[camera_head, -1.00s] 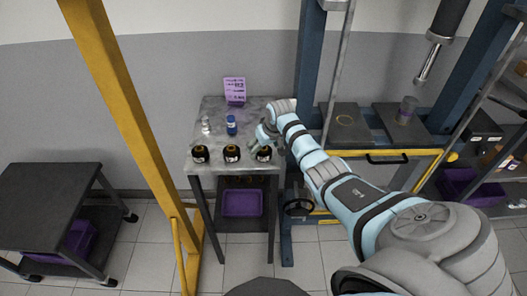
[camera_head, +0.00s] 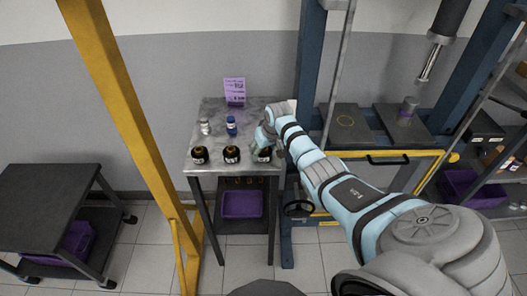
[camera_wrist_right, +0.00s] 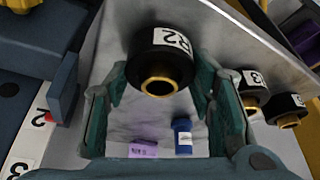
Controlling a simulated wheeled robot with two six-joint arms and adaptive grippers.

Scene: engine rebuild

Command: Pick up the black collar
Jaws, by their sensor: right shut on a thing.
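Three black collars with white labels and brass-coloured inner rings stand in a row along the front edge of the metal table (camera_head: 209,112): a left one (camera_head: 200,155), a middle one (camera_head: 232,154) and a right one (camera_head: 264,156). My right gripper (camera_head: 262,146) is at the right collar. In the right wrist view, that black collar (camera_wrist_right: 170,42), labelled R2, sits between the two fingers of my right gripper (camera_wrist_right: 160,75), which is shut on it. The other two collars (camera_wrist_right: 254,80) (camera_wrist_right: 292,102) show at the right there. My left gripper is not in view.
A blue bottle (camera_head: 231,126), a small silvery item (camera_head: 205,127) and a purple sign (camera_head: 235,90) stand farther back on the table. A purple bin (camera_head: 242,205) is on the shelf below. A yellow post (camera_head: 130,110) and a blue frame (camera_head: 306,70) flank the table.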

